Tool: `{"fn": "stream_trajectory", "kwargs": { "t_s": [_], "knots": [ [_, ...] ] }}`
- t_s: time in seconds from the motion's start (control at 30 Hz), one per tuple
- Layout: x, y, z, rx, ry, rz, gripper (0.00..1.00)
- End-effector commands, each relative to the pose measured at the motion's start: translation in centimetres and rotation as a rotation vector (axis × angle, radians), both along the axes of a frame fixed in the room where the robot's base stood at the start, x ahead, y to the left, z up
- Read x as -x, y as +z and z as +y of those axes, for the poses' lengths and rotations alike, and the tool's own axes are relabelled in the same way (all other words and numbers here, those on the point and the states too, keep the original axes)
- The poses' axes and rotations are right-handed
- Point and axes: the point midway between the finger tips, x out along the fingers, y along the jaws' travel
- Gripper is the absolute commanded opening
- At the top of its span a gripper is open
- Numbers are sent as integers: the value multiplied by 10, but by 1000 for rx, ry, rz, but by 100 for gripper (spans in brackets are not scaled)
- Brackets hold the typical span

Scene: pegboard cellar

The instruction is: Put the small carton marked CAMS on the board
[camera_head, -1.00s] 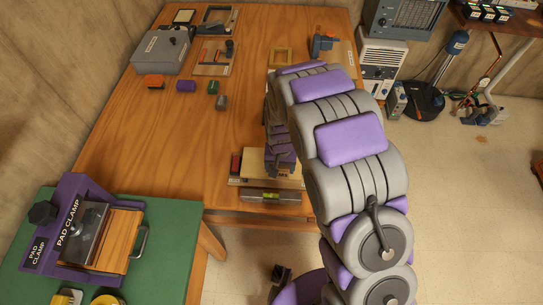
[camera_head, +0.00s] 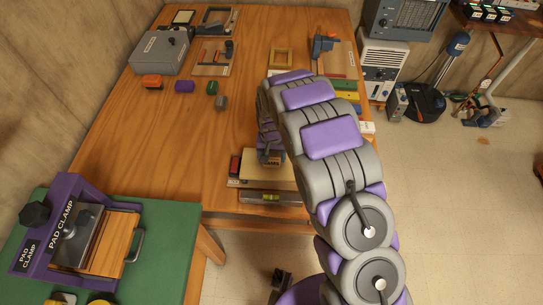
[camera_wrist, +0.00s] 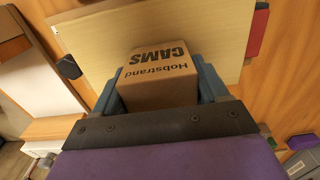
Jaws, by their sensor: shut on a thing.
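The small brown carton marked CAMS (camera_wrist: 160,76) sits between the blue fingers of my gripper (camera_wrist: 160,88) in the wrist view. My gripper is shut on it. The pale wooden board (camera_wrist: 205,25) lies just beyond the carton in the wrist view. In the head view, my gripper (camera_head: 271,158) is over the far part of the board (camera_head: 284,176), near the table's front edge.
A spirit level (camera_head: 270,197) lies in front of the board. A purple pad clamp (camera_head: 62,235) stands on the green bench at left. Small coloured pieces (camera_head: 185,86) lie farther back. The table's left middle is clear.

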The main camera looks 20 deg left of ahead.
Motion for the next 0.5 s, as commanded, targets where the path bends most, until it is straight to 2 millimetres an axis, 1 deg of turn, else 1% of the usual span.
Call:
{"fn": "stream_trajectory", "kwargs": {
  "t_s": [0.27, 0.3, 0.5],
  "knots": [
    [0, -1, 0, 0, 0, 0, 40],
    [0, -1, 0, 0, 0, 0, 77],
    [0, 0, 0, -1, 0, 0, 96]
  ]
}}
